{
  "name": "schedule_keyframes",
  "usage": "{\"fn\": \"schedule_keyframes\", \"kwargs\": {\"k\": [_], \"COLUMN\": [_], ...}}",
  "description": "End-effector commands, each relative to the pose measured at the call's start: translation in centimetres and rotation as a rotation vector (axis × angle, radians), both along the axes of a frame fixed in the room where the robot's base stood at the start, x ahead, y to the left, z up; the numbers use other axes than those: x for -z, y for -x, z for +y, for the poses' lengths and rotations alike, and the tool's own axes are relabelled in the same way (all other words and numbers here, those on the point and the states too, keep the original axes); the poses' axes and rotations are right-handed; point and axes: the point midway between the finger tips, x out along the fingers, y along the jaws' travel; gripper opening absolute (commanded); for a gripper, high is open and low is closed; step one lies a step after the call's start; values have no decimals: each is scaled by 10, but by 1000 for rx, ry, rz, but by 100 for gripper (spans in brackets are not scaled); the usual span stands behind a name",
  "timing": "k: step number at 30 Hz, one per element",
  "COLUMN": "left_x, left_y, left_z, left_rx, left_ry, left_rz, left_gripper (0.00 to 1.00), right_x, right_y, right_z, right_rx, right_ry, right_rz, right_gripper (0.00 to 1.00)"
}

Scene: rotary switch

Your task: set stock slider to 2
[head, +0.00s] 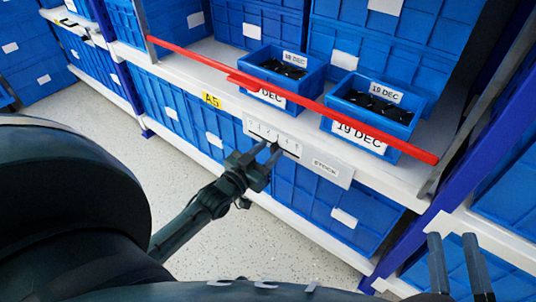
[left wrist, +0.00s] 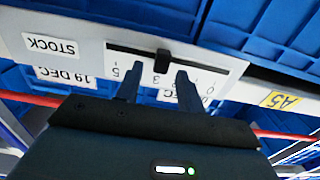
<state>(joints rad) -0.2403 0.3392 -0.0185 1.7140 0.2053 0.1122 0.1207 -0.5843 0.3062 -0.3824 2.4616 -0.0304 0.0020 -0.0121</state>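The stock slider is a white plate (head: 322,168) on the shelf's front edge, marked STOCK, with a numbered scale and a dark slot. In the left wrist view the plate (left wrist: 90,48) appears upside down. Its black knob (left wrist: 162,62) stands in the slot, close to the 3. My left gripper (head: 267,153) is at the scale. In the left wrist view its fingers (left wrist: 158,84) are apart, on either side of the knob, with visible gaps; they hide some numbers. My right gripper (head: 456,263) is open and empty at the lower right, away from the plate.
A red bar (head: 300,103) runs along the shelf above the plate. A yellow A5 tag (head: 211,100) is left of the plate. Blue crates (head: 340,205) fill the shelf below.

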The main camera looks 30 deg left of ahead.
Motion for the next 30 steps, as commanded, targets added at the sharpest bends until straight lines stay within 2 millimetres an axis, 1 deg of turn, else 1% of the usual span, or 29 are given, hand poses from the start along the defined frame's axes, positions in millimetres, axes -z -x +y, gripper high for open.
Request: {"fn": "schedule_keyframes", "kwargs": {"k": [4,11,24,25,30], "left_x": [0,0,0,0,0], "left_y": [-5,-5,-5,-5,-5], "left_z": [0,0,0,0,0], "left_rx": [0,0,0,0,0], "left_ry": [0,0,0,0,0], "left_rz": [1,1,1,1,1], "left_gripper": [38,37,1,0,0], "right_x": [-2,-4,-3,-2,-2], "right_y": [0,1,1,1,1], "right_z": [0,0,1,1,1], "right_rx": [-3,-6,-7,-8,-8], "right_ry": [-5,-6,-4,-3,-3], "right_rz": [-6,-9,-9,-8,-7], "right_gripper": [33,33,33,33,33]}}
